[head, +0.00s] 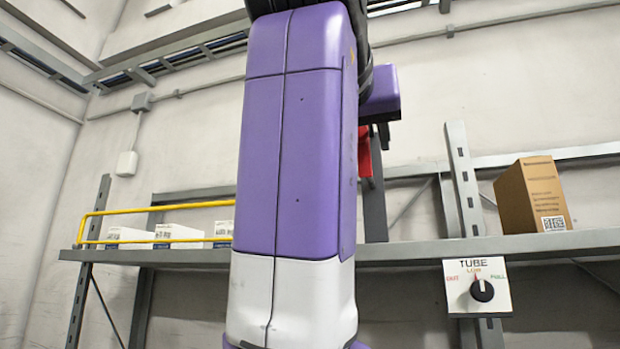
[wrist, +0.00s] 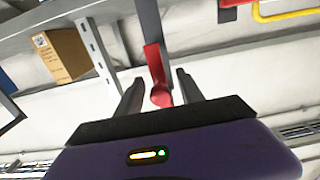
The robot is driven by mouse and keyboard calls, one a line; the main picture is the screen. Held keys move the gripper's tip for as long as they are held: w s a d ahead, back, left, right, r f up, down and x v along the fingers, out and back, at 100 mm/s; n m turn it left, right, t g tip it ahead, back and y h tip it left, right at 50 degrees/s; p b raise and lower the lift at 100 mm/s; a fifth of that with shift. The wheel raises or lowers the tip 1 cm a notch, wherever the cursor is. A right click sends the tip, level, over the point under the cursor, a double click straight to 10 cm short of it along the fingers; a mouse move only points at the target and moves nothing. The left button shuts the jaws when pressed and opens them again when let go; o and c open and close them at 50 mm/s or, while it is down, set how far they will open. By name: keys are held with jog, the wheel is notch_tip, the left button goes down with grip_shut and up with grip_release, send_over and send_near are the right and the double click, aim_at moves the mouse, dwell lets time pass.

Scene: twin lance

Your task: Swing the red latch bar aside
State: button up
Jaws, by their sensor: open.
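The red latch bar (wrist: 156,68) shows in the wrist view, ending in a rounded red knob. It is mounted on a grey upright post (wrist: 148,22). My gripper (wrist: 160,82) is open, with one dark finger on each side of the bar's knob end. I cannot tell whether either finger touches it. In the head view, a small part of the red bar (head: 364,152) shows beside my purple arm, which hides the rest. My gripper (head: 384,136) is mostly hidden there too, just right of the arm.
A grey shelf (head: 415,250) runs across the back. It carries a cardboard box (head: 532,196), several white boxes (head: 180,235) and a yellow rail (head: 150,210). A TUBE dial panel (head: 478,287) hangs on the shelf's front right. A slanted grey post (head: 462,180) stands right of the bar.

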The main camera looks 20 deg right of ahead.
jog(key=shift+x, duration=0.8)
grip_shut()
dwell(0.9)
